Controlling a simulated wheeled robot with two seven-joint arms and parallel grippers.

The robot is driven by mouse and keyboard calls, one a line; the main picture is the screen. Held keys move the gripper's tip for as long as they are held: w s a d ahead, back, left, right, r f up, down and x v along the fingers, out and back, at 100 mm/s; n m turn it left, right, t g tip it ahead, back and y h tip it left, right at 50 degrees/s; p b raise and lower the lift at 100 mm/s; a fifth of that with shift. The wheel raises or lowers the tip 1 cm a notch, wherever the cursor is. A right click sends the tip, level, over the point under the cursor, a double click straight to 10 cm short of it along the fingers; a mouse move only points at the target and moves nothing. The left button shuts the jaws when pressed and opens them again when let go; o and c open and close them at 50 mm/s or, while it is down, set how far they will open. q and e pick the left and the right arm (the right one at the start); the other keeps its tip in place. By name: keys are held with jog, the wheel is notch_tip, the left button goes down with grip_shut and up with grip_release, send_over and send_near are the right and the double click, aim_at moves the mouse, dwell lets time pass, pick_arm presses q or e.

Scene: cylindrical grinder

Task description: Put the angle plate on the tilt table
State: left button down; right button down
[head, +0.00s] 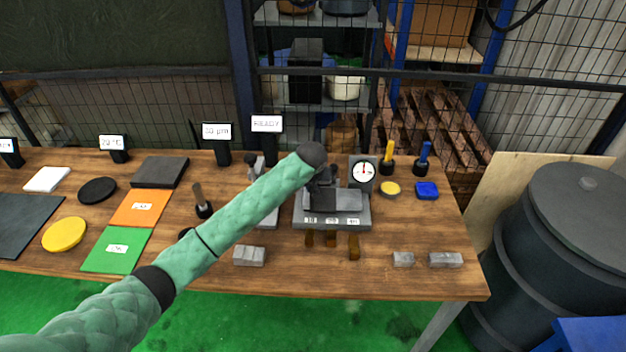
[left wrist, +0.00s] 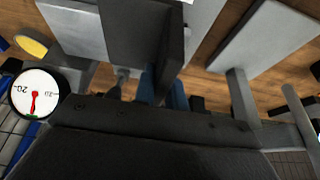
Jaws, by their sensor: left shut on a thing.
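My left gripper (head: 322,184) is over the tilt table, its arm coming in from the left. The tilt table (head: 353,216) is a grey block with small white labels on its front edge, near the middle of the bench. The left gripper (left wrist: 166,90) is shut on the angle plate (left wrist: 140,25), a dark L-shaped piece. In the head view the angle plate (head: 323,202) shows as a dark block below the gripper, in front of the table's top. I cannot tell whether it touches the table. My right gripper is not in view.
A dial gauge (head: 363,172) stands close behind the table on the right. A grey stand (head: 268,217) is on its left, partly behind my arm. Grey blocks (head: 249,256) lie along the front. Yellow (head: 388,160) and blue (head: 423,160) handled tools stand back right.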

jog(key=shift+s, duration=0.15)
pick_arm(q)
jog(key=c, duration=1.5)
grip_release()
jog(key=shift+s+f, duration=0.1)
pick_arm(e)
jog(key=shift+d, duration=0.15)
pick_arm(q)
jog(key=shift+o, duration=0.2)
